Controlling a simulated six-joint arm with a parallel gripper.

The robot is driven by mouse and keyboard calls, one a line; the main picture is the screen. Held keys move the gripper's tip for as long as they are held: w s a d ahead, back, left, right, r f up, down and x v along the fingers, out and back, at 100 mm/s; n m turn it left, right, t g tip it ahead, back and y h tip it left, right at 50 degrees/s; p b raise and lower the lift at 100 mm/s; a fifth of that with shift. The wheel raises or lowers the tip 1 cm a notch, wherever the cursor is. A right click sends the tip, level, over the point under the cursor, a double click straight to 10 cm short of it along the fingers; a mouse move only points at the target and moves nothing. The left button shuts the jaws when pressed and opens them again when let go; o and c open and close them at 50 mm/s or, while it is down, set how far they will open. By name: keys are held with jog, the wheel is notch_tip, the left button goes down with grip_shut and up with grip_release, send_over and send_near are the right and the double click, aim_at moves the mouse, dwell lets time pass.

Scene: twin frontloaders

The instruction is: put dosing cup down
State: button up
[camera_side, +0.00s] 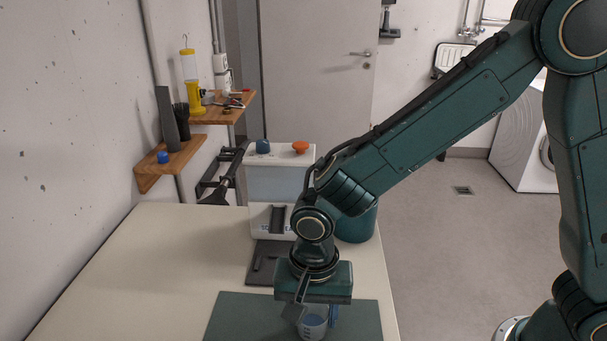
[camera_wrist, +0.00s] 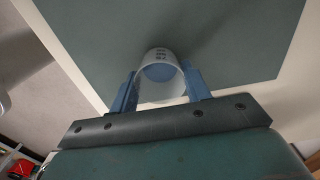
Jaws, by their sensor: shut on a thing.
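The dosing cup (camera_side: 312,323) is a small, pale translucent cup with a bluish inside, low in the side view. My gripper (camera_side: 317,316) points down and is shut on it, a finger on either side. In the wrist view the dosing cup (camera_wrist: 160,72) sits between the two blue fingers of my gripper (camera_wrist: 161,92), with dark marks printed on its wall. The cup is over the dark green mat (camera_side: 240,315), which also fills much of the wrist view (camera_wrist: 225,40). I cannot tell whether its base touches the mat.
Wooden shelves (camera_side: 172,160) with small items hang on the left wall. The table's left part is clear.

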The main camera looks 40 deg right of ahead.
jog(key=shift+f, duration=0.15)
jog(key=o, duration=1)
notch_tip(320, 180, up, 12)
jog(key=shift+r, duration=0.2)
dwell(0.5)
jog(key=s+d+r+n+t, duration=0.1)
jog(key=s+d+r+n, duration=0.15)
jog(key=d, duration=0.35)
jog(key=s+d+r+n+t, duration=0.1)
jog(key=d+r, duration=0.3)
jog(key=d, duration=0.2)
jog(key=shift+s+d+r+n+t, duration=0.1)
jog(key=shift+s+d+n+t, duration=0.7)
jog(key=shift+s+d, duration=0.9)
jog(key=shift+s+d+r+n+t, duration=0.1)
jog(key=shift+s+d+n+t, duration=0.3)
jog(key=shift+s+d+n, duration=1)
jog(key=shift+s+d+r+n+t, duration=0.1)
jog(key=shift+s+d+n+t, duration=0.55)
jog(key=shift+s+d, duration=1.35)
